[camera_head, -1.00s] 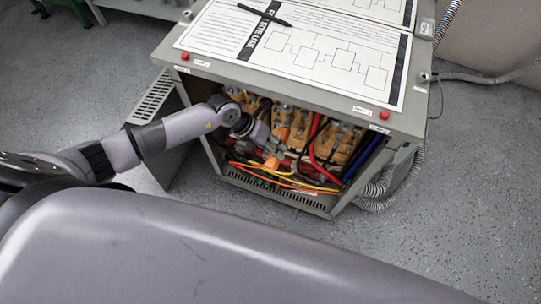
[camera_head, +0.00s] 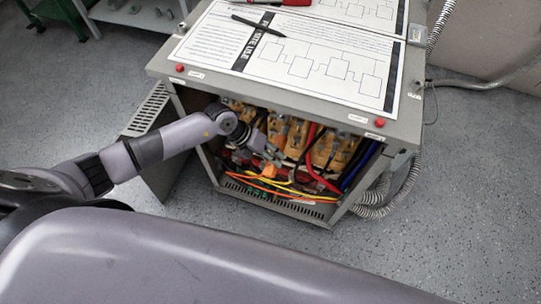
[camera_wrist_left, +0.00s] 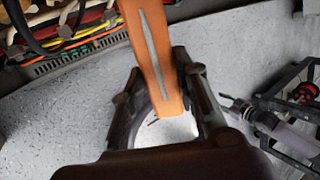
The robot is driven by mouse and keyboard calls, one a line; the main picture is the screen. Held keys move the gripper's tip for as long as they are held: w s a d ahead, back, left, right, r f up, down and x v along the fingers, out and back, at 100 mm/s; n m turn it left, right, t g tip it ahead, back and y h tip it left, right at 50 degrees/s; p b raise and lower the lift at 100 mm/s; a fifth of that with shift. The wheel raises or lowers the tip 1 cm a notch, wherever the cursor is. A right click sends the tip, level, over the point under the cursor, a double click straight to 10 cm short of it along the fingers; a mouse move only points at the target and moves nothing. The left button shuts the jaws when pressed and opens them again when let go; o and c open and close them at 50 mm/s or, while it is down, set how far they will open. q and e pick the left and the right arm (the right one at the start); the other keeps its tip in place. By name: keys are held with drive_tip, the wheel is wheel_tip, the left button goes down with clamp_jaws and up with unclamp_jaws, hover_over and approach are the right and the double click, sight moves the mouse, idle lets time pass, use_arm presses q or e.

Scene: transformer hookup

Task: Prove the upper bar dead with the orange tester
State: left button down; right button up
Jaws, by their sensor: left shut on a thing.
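My left gripper (camera_head: 268,155) is inside the front opening of the grey cabinet (camera_head: 285,105). In the left wrist view its fingers (camera_wrist_left: 160,95) are shut on the orange tester (camera_wrist_left: 148,50), which has a grey strip along its face. An orange piece (camera_head: 269,170) shows just below the gripper in the head view. The tester's far end is cut off in the wrist view. The upper bar cannot be made out behind the arm and cables, so contact cannot be told. What looks like my right gripper (camera_wrist_left: 238,106) is small at the right of the wrist view.
Tan blocks (camera_head: 322,150) and a thick red cable (camera_head: 310,160) fill the opening. Yellow and orange wires (camera_head: 285,187) run along its bottom. An open door (camera_head: 160,150) stands at left.

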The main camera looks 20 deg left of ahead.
sight(263, 174)
use_arm(q)
drive_tip(key=shift+w, duration=0.45)
idle(0.3)
drive_tip(key=shift+w, duration=0.1)
idle(0.9)
drive_tip(key=shift+s+r+p, duration=0.15)
drive_tip(key=shift+s+p, duration=0.4)
drive_tip(key=shift+s, duration=0.05)
drive_tip(key=s+p, duration=0.3)
drive_tip(key=s, duration=0.1)
drive_tip(key=shift+s+a, duration=0.1)
drive_tip(key=shift+s, duration=0.25)
drive_tip(key=shift+s+p, duration=0.5)
drive_tip(key=shift+s, duration=0.1)
